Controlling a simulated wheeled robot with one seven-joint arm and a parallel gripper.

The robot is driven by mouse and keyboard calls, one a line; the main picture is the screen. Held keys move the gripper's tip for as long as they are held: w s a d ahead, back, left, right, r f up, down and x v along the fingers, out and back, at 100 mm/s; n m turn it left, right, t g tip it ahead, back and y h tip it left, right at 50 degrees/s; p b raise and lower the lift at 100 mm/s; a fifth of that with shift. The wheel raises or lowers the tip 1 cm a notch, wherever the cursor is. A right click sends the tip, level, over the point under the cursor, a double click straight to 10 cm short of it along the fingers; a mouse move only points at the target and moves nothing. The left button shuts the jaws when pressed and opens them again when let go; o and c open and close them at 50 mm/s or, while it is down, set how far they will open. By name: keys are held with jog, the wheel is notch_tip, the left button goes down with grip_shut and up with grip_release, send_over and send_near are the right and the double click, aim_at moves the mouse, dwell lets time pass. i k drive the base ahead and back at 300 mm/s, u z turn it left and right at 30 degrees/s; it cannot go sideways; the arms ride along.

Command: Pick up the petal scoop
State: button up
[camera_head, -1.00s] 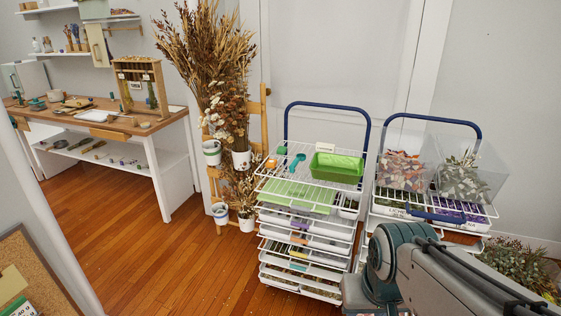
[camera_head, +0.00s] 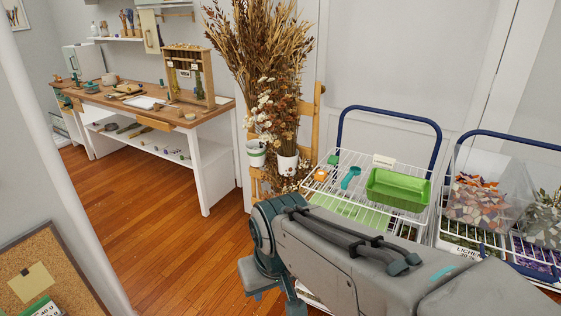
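A small teal scoop (camera_head: 351,177), which looks like the petal scoop, lies on the top wire shelf of a white rack (camera_head: 318,184). It lies between an orange item (camera_head: 321,175) and a green tray (camera_head: 399,189). Nothing covers it. My grey and teal arm reaches across the lower middle of the view, in front of the rack's lower part. I cannot make out my gripper's fingers; the arm bends down toward the bottom edge. The scoop lies apart from the visible arm.
A second rack to the right bears clear bins of mosaic-like pieces (camera_head: 476,200) and grey-green material (camera_head: 543,222). Dried flowers (camera_head: 277,110) stand left of the first rack. A wooden workbench (camera_head: 219,110) is at the left. A corkboard (camera_head: 35,270) is near the lower left. Wooden floor between is clear.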

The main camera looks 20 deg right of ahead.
aim_at(350, 176)
jog(key=i, duration=0.8)
jog(key=z, duration=1)
jog(key=i, duration=0.75)
jog(key=z, duration=0.8)
